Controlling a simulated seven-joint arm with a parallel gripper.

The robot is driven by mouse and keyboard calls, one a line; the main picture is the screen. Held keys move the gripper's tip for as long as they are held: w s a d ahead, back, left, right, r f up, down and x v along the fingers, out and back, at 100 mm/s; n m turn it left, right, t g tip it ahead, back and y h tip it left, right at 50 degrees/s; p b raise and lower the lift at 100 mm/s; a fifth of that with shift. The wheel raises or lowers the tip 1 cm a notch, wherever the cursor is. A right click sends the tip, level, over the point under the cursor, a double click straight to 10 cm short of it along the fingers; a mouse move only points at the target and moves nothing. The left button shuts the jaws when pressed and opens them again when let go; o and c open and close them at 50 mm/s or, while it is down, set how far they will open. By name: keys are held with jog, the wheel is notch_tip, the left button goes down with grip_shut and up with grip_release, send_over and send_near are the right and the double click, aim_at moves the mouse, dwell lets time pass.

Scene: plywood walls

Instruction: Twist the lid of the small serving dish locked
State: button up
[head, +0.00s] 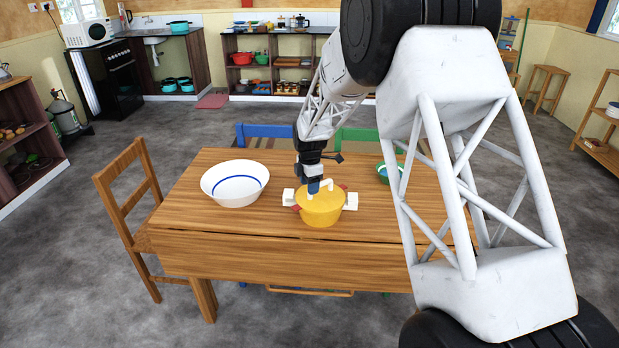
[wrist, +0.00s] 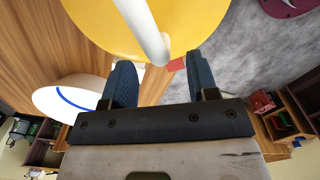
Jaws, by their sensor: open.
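The small serving dish (head: 321,216) is yellow with reddish side handles and stands near the middle of the wooden table. Its yellow lid (head: 313,201) is on top, with a white bar handle (head: 327,184). In the wrist view the lid (wrist: 200,20) fills the top, and the handle (wrist: 144,30) runs down toward the space between the fingers. My gripper (head: 315,186) is over the lid at its handle. Its two blue fingers (wrist: 160,65) are apart, one on each side of the handle's near end. I cannot tell whether either finger touches it.
White blocks (head: 351,201) flank the dish. A white bowl with a blue ring (head: 235,184) stands to the left on the table (head: 230,258). A green bowl (head: 383,174) is to the right, partly behind my arm. Chairs (head: 128,190) surround the table; its front is clear.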

aim_at(321, 192)
jog(key=shift+f, duration=1.85)
grip_shut()
jog(key=shift+w+a+m, duration=0.1)
jog(key=shift+w+m, duration=0.15)
jog(key=shift+m, duration=0.45)
jog(key=shift+w+a+m, duration=0.1)
jog(key=shift+w+m, duration=0.15)
jog(key=shift+m, duration=0.45)
jog(key=shift+w+a+f+m, duration=0.1)
jog(key=shift+w+m, duration=0.2)
jog(key=shift+m, duration=0.4)
jog(key=shift+w+m, duration=0.25)
jog(key=shift+m, duration=0.45)
jog(key=shift+w, duration=0.1)
